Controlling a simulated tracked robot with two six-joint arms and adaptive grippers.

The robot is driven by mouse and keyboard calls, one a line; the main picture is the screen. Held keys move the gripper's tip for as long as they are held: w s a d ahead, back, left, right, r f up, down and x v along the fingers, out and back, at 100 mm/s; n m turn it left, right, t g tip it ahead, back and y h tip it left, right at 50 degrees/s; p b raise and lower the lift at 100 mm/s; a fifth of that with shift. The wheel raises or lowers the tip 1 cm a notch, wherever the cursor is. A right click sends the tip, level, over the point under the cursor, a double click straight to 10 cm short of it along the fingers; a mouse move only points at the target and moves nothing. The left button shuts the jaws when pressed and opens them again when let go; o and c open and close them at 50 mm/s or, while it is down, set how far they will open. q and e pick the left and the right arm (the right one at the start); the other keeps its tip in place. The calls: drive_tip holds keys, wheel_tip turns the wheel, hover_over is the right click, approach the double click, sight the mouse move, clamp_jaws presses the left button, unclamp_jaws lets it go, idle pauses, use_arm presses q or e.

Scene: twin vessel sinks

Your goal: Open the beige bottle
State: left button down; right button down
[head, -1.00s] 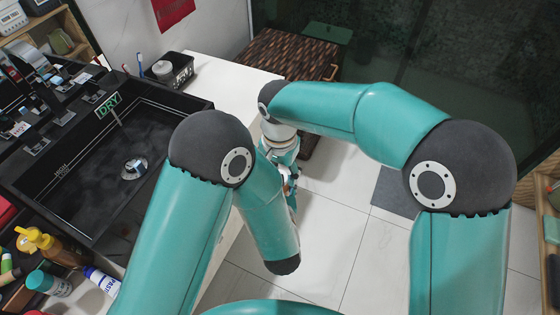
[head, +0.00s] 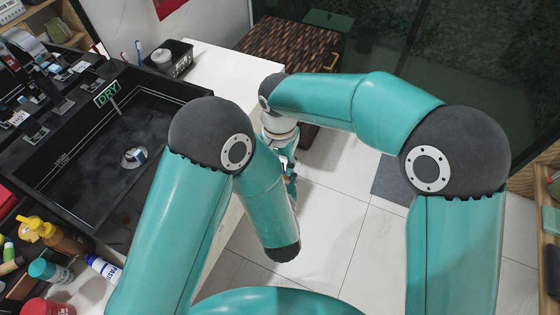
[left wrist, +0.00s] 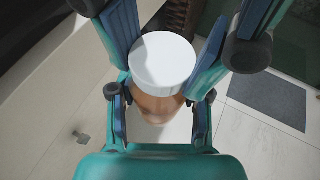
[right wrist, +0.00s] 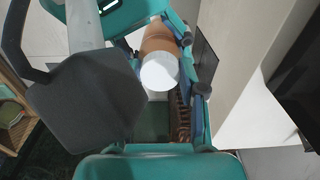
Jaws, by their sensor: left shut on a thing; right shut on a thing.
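The beige bottle (left wrist: 158,106) has a tan body and a round white cap (left wrist: 165,60), both visible in the left wrist view. My left gripper (left wrist: 160,112) is shut around the body. My right gripper's fingers reach in at the top of that view, on either side of the cap. In the right wrist view, the bottle (right wrist: 160,38) lies beyond its white cap, which sits between the fingers of my right gripper (right wrist: 165,78). The cap appears on the bottle. In the head view, my arms hide the bottle and most of both grippers.
A black sink (head: 100,165) is set in the white counter (head: 222,72) at the left. Several bottles, including a brown one with a yellow top (head: 68,238), stand near the front left. A brown woven chest (head: 290,48) is behind. Open tiled floor (head: 325,225) lies below my arms.

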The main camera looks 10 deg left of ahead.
drive_tip(key=n, duration=0.5)
drive_tip(key=shift+n, duration=0.4)
drive_tip(key=n, duration=0.6)
drive_tip(key=shift+d+n, duration=0.1)
drive_tip(key=shift+n, duration=0.2)
drive_tip(key=c, duration=0.7)
unclamp_jaws()
drive_tip(key=shift+r, duration=0.1)
